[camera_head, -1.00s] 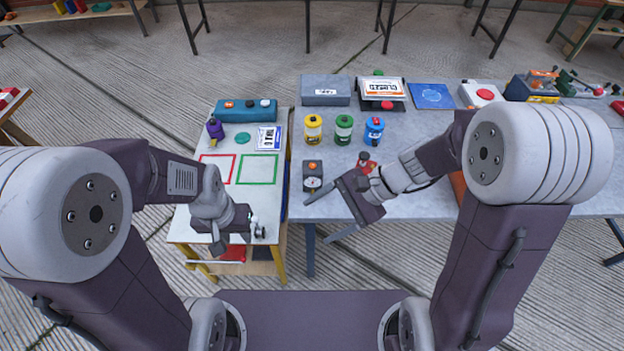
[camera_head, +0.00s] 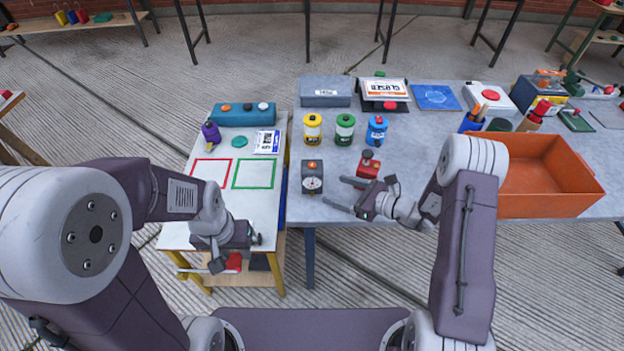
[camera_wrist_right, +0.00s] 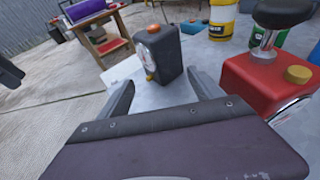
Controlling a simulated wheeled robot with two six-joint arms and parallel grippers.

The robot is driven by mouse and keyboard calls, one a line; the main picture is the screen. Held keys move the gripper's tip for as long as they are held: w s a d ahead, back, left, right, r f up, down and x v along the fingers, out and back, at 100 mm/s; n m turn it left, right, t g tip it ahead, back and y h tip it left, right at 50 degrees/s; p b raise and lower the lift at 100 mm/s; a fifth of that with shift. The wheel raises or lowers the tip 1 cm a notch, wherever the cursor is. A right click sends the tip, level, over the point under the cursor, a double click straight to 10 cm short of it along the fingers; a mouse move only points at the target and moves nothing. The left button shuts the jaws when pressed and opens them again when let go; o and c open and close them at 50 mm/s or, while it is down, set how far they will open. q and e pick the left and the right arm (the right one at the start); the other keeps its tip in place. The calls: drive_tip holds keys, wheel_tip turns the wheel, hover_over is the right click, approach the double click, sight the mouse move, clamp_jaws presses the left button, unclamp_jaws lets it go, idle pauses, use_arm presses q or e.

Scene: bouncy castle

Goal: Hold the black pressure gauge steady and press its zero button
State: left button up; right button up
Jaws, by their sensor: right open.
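The black pressure gauge (camera_head: 312,182) stands upright near the left front corner of the grey table, its round white dial facing front and an orange button (camera_head: 312,166) on top. It also shows in the right wrist view (camera_wrist_right: 168,62), ahead of the jaws. My right gripper (camera_head: 333,192) is open and empty, to the right of the gauge, its fingers pointing toward it but apart from it. My left gripper (camera_head: 232,243) hangs low over the front of the white side table, away from the gauge; its fingers are not clear enough to judge.
A red gauge-like box (camera_head: 368,170) with a black knob stands close behind my right gripper. Yellow (camera_head: 312,130), green (camera_head: 345,130) and blue (camera_head: 376,130) canisters stand behind. An orange bin (camera_head: 545,178) is at right.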

sight(315, 184)
drive_tip(key=b+x, duration=0.3)
drive_tip(key=x, duration=0.5)
drive_tip(key=shift+a+f, duration=0.1)
drive_tip(key=shift+f, duration=0.1)
drive_tip(key=shift+w+a, duration=0.2)
drive_tip(key=shift+a, duration=0.15)
use_arm(q)
wheel_tip(315, 184, down, 4)
drive_tip(key=shift+r, duration=0.1)
use_arm(e)
drive_tip(key=c, duration=1.3)
use_arm(q)
clamp_jaws()
